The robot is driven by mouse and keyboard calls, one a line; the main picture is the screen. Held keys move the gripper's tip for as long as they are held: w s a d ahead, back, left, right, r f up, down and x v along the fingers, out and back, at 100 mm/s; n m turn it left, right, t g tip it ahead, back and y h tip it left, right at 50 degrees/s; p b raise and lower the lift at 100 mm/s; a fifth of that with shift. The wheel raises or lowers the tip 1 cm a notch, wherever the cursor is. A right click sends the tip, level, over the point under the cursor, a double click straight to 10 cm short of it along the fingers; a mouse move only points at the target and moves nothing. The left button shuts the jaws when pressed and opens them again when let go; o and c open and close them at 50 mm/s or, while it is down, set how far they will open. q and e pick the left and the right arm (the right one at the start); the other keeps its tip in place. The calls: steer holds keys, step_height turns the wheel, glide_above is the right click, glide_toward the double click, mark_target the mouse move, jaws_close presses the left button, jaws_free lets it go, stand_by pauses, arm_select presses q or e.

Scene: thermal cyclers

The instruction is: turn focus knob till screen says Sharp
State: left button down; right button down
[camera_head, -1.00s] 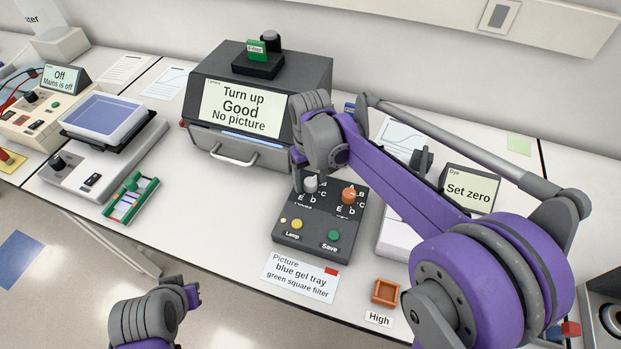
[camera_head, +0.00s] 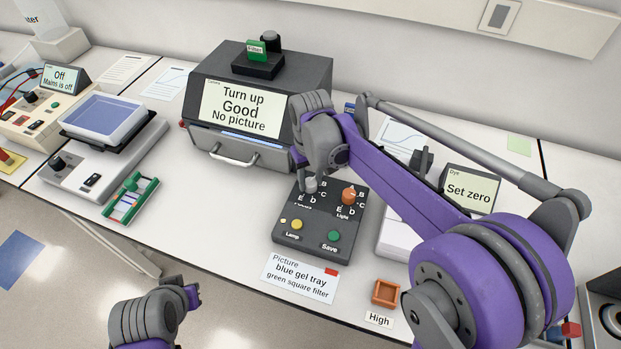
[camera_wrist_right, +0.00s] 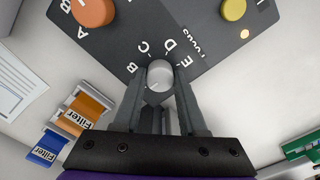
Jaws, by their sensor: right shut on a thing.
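The grey-white focus knob (camera_head: 311,184) is at the back left of the dark control box (camera_head: 288,239). My right gripper (camera_wrist_right: 160,84) is shut on the focus knob, which shows between its fingertips in the right wrist view (camera_wrist_right: 160,74). Letters ring the knob; the nearby label reads Focus, upside down there. The screen (camera_head: 241,109) on the dark imager reads "Turn up", "Good", "No picture". My left gripper (camera_head: 193,296) is at the bottom left, away from the bench objects; its jaw opening is unclear.
An orange Light knob (camera_head: 348,196) is right beside the focus knob. Yellow Lamp (camera_head: 296,224) and green Save (camera_head: 334,236) buttons are in front. Orange and blue filters (camera_wrist_right: 82,112) lie near the gripper. A "Set zero" display (camera_head: 470,189) stands right of my arm.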

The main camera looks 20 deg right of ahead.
mark_target(310, 182)
steer(key=m, duration=0.5)
steer(key=shift+b, duration=0.4)
steer(key=m, duration=0.4)
steer(key=shift+m, duration=0.3)
steer(key=shift+c, duration=2.3)
jaws_free()
step_height(310, 182, up, 11)
